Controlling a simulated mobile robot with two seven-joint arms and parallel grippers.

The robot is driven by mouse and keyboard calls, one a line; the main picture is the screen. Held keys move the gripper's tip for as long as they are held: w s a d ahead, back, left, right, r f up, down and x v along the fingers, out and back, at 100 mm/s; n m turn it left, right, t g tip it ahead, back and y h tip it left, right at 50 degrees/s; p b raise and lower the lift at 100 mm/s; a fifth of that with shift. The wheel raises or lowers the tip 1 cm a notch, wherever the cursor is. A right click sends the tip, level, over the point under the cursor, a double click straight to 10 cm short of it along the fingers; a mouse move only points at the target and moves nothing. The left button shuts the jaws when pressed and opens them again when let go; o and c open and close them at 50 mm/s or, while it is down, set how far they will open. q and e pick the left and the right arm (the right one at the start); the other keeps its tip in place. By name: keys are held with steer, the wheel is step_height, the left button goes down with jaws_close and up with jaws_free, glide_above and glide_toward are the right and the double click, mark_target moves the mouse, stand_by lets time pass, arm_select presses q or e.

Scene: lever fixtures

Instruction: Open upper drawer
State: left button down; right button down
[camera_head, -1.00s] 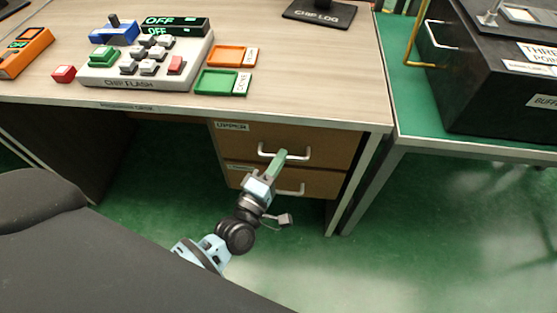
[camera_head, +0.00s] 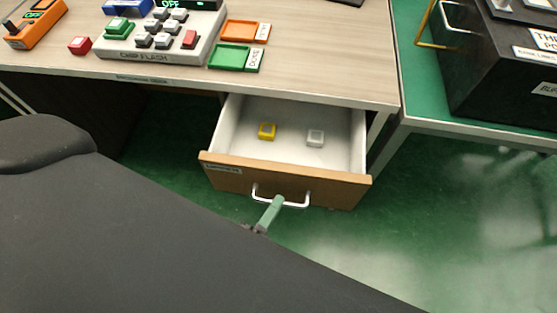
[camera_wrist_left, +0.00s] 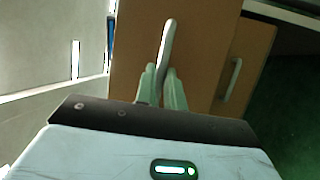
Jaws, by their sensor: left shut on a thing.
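The upper drawer (camera_head: 225,176) is pulled out far from the desk, with its brown front and white inside showing in the head view. Its white handle (camera_head: 294,204) is on the front face, and the handle also shows in the left wrist view (camera_wrist_left: 168,45). My left gripper (camera_head: 274,206) is at the left part of the handle; in the left wrist view its green fingers (camera_wrist_left: 161,85) are shut on the handle. A yellow block (camera_head: 267,131) and a white block (camera_head: 315,138) lie inside the drawer. My right gripper is not in view.
The desk top (camera_head: 310,75) above holds a button panel (camera_head: 165,50), an orange tray (camera_head: 238,31), a green tray (camera_head: 229,57) and a red block (camera_head: 79,44). A black box (camera_head: 490,75) stands on the green table at right. Green floor is clear at lower right.

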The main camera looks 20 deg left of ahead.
arm_select(q)
steer(key=shift+s+d, duration=0.25)
steer(key=shift+s, duration=0.65)
steer(key=shift+s+d, duration=0.2)
steer(key=shift+s, duration=0.65)
steer(key=c, duration=1.5)
jaws_free()
steer(key=d+v, duration=0.1)
steer(key=v, duration=0.6)
steer(key=shift+s+a, duration=0.4)
steer(key=shift+a, duration=0.15)
